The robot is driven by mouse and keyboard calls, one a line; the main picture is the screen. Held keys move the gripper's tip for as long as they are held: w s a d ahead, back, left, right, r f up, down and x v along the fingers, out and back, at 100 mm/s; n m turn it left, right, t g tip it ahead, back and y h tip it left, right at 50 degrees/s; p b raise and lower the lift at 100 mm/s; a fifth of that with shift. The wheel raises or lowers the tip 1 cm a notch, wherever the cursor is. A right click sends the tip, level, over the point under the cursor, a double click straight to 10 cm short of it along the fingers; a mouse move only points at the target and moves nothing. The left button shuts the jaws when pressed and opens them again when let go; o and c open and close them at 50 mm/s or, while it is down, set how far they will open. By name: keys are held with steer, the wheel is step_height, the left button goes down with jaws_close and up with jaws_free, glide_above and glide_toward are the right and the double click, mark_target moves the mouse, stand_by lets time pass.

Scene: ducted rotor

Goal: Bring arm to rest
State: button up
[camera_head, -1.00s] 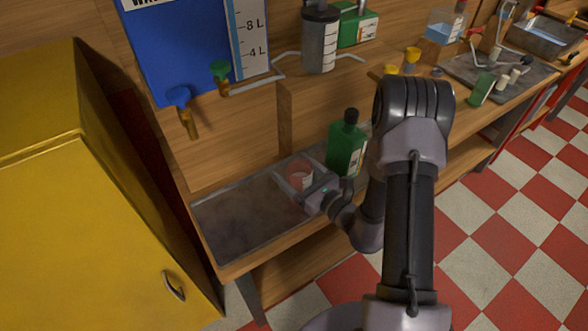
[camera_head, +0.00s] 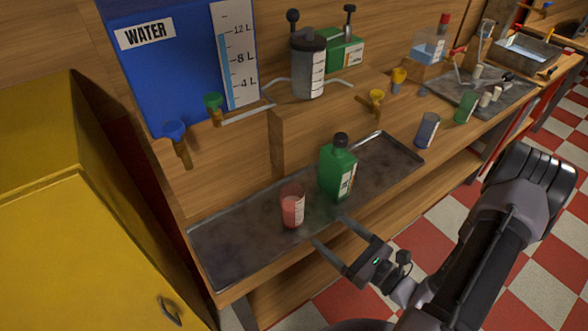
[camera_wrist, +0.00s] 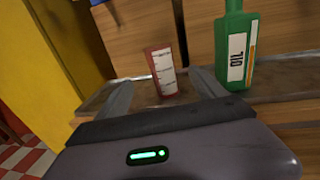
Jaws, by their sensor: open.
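My gripper (camera_head: 329,231) is open and empty at the front edge of the metal tray, with its fingers pointing towards a red cup. The red cup (camera_head: 292,206) stands upright on the tray, with a white scale label, apart from the fingers. In the wrist view the cup (camera_wrist: 161,72) stands beyond and between the two finger tips (camera_wrist: 160,88). My arm reaches in from the lower right of the head view.
A green bottle (camera_head: 338,168) stands on the tray (camera_head: 240,250) right of the cup; its label reads OIL in the wrist view (camera_wrist: 236,50). A yellow cabinet (camera_head: 80,230) is at left. A blue-grey cup (camera_head: 427,130) stands right. Open checkered floor (camera_head: 425,240) lies in front.

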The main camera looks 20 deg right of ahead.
steer(key=s+a+r+n+g+y, duration=0.1)
steer(key=s+a+r+n+g, duration=0.4)
steer(key=a+n+g, duration=0.4)
steer(key=s+a+r+n+g+y, duration=0.2)
steer(key=s+a+r+n+g, duration=0.2)
steer(key=a+r+n+g, duration=0.45)
steer(key=d+r+n+t+h, duration=0.5)
steer(key=r+n+t+h, duration=0.2)
steer(key=r+n+h, duration=0.1)
steer(key=shift+s+n+h, duration=0.4)
steer(key=shift+s+n, duration=0.05)
steer(key=shift+d, duration=0.1)
